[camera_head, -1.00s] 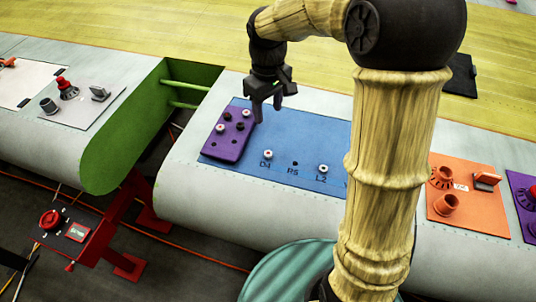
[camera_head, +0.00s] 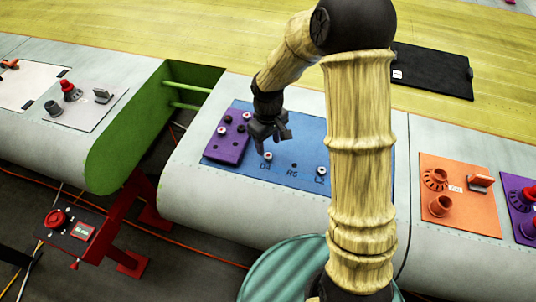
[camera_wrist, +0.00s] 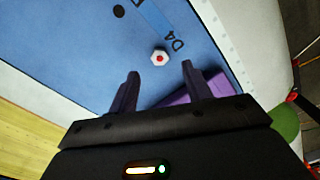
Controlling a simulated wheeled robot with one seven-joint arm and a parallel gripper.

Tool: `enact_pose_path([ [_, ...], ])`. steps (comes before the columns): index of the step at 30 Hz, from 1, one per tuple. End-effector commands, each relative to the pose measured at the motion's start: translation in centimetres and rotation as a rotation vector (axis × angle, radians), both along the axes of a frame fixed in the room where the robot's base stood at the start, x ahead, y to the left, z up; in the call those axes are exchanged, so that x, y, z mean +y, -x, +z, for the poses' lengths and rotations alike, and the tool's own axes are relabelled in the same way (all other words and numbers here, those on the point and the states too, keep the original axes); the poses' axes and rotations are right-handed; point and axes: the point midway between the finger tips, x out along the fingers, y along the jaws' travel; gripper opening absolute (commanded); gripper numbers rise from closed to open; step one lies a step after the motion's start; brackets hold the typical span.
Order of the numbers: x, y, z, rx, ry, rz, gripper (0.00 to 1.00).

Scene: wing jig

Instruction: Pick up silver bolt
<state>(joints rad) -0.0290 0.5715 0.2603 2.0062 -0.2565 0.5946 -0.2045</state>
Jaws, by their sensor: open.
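The silver bolt (camera_head: 268,156) with a red centre sits at the D4 mark on the blue panel (camera_head: 298,128). In the wrist view the bolt (camera_wrist: 159,57) shows ahead of and between my two fingertips, apart from both. My gripper (camera_head: 265,148) is open and empty, pointing down just above and beside the bolt; its fingers (camera_wrist: 160,68) show spread in the wrist view. Another silver bolt (camera_head: 321,171) stands at the right mark of the same panel. Several silver and dark bolts sit on the purple block (camera_head: 226,148) at the left.
An empty dark hole (camera_head: 294,165) lies at the R5 mark between the bolts. An orange panel (camera_head: 455,208) with knobs stands to the right. A green-sided gap (camera_head: 133,125) opens left of the blue panel. A black plate (camera_head: 432,72) lies behind my arm.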

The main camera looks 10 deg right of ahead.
Motion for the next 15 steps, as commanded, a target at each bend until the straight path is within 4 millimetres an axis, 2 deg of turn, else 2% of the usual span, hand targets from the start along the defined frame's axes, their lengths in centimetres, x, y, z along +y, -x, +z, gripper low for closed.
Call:
enact_pose_path([
  [15, 0.12, -0.06, -0.97, 0.002, -0.001, 0.001, 0.49],
])
